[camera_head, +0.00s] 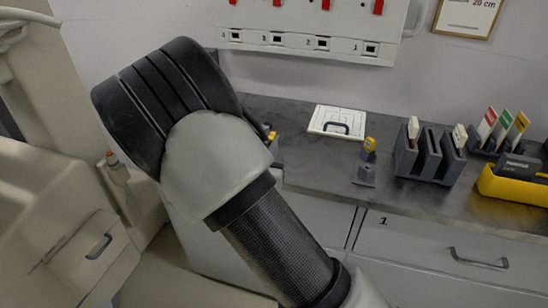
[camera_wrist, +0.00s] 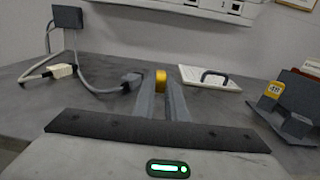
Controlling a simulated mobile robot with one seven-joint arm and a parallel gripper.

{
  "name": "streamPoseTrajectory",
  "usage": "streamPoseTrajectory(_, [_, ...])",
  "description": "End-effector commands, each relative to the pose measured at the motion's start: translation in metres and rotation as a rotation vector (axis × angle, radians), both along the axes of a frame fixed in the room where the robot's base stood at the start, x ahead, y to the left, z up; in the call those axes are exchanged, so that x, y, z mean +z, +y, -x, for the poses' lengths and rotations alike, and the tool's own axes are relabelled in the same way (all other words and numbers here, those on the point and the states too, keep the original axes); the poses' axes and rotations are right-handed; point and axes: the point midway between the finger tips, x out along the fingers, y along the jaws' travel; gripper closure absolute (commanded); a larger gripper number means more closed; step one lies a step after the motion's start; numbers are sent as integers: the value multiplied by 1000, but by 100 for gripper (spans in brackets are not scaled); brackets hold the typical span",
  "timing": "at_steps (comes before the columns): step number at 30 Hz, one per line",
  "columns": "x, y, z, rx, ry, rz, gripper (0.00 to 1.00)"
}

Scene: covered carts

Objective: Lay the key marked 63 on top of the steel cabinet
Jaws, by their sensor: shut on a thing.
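In the wrist view my gripper (camera_wrist: 160,88) is shut on a yellow-headed piece (camera_wrist: 161,77), which looks like a key. No number is readable on it, and the rest is hidden between the fingers. It is over or near the dark grey worktop; contact cannot be told. In the head view my arm hides most of the gripper, and a bit of yellow (camera_head: 270,132) shows past it. Another yellow key, marked 48 (camera_wrist: 275,89), stands in a grey holder (camera_wrist: 291,120); it also shows in the head view (camera_head: 370,145). No steel cabinet can be told for sure.
The dark worktop (camera_head: 300,155) sits over white drawers (camera_head: 420,250). On it are a white plate with a handle (camera_head: 337,121), a grey slotted rack (camera_head: 425,160) and a yellow tray (camera_head: 510,188). A grey plug and cable (camera_wrist: 100,85) lie left of my gripper.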

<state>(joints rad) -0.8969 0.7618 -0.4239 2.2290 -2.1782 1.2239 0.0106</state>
Motion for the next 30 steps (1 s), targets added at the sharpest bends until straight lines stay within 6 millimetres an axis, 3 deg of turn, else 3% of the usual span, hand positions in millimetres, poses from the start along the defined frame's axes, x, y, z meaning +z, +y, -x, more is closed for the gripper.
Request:
streamPoseTrajectory(10, [-40, 0, 0, 0, -1, 1, 100])
streamPoseTrajectory(25, [-47, 0, 0, -1, -1, -1, 100])
streamPoseTrajectory(26, [-46, 0, 0, -1, -1, -1, 84])
streamPoseTrajectory(27, [-46, 0, 0, -1, -1, -1, 77])
streamPoseTrajectory(30, [-46, 0, 0, -1, -1, -1, 70])
